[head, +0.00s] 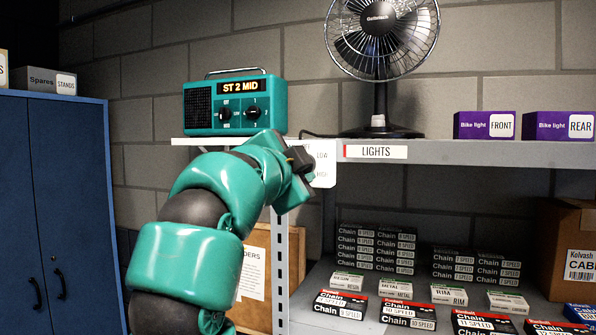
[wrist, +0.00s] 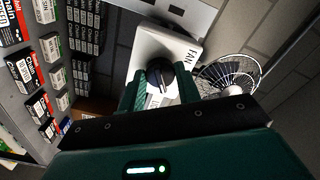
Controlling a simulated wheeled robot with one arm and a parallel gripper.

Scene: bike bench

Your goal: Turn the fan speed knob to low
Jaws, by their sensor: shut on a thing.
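The fan speed knob (wrist: 157,75) is black and round, with a pale mark on its face, in the wrist view. It sits on a white control box (wrist: 150,42) marked FAN. My gripper (wrist: 163,80) has its two green fingers on either side of the knob and is shut on it. In the head view, my gripper (head: 304,163) is at the white box (head: 325,165) below the shelf edge and hides the knob. Part of the box's lettering shows, including LOW. I cannot read the knob's setting. The fan (head: 381,40) stands on the shelf above.
A teal radio (head: 235,105) stands on the upper shelf (head: 450,150), left of the fan. Two purple bike light boxes (head: 485,125) stand at the right. Several chain boxes (head: 408,312) fill the lower shelf. A blue cabinet (head: 60,200) is at the left.

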